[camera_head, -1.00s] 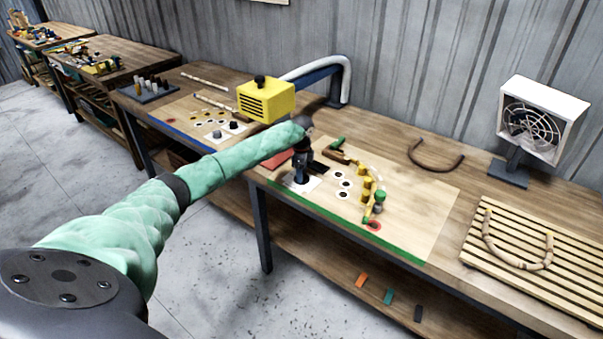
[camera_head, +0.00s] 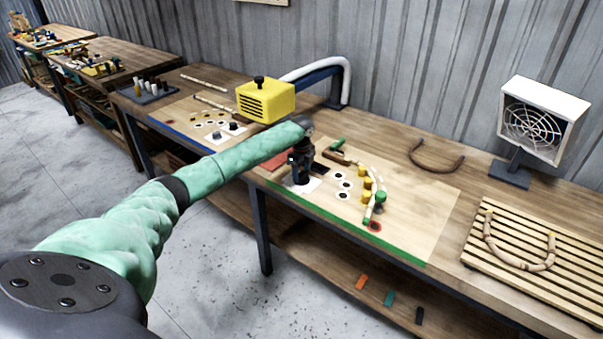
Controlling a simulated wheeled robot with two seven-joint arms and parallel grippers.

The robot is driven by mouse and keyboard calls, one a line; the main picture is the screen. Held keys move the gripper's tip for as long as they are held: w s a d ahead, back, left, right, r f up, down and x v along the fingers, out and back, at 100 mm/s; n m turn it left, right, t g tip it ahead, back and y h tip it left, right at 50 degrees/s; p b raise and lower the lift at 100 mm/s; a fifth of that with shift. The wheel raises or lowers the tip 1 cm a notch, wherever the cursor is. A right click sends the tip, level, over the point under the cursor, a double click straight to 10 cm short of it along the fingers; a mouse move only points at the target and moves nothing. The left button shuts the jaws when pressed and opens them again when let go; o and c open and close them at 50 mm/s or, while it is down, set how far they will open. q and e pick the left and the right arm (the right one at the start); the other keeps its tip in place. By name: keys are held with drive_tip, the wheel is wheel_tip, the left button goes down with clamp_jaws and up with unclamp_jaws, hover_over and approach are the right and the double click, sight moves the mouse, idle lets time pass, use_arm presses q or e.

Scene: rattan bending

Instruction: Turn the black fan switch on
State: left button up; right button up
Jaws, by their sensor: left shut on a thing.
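My left gripper (camera_head: 301,172) is black and points down over a small white plate (camera_head: 312,186) on the bending board. It is shut on a small dark piece at the plate, mostly hidden by the fingers. I cannot tell whether this piece is the black fan switch. A fan (camera_head: 543,118) in a white box with a round grille stands on a dark foot at the back right, well away from the gripper. No switch can be made out on the fan. My right gripper is not in view.
Yellow and green pegs (camera_head: 380,196) and a pale strip stand right of my gripper. Behind it are a yellow vented box (camera_head: 266,98) and a white bent pipe (camera_head: 345,80). A slatted rack (camera_head: 490,255) holds a bent rattan piece (camera_head: 520,266) at the right.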

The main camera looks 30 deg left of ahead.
sight(302, 174)
use_arm(q)
drive_tip(key=o, duration=1)
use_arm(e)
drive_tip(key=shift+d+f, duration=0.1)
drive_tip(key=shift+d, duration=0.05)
use_arm(q)
drive_tip(key=shift+r, duration=0.25)
wheel_tip(302, 174, up, 6)
drive_tip(key=b, duration=0.3)
drive_tip(key=shift+w, duration=0.1)
drive_tip(key=shift+r, duration=0.65)
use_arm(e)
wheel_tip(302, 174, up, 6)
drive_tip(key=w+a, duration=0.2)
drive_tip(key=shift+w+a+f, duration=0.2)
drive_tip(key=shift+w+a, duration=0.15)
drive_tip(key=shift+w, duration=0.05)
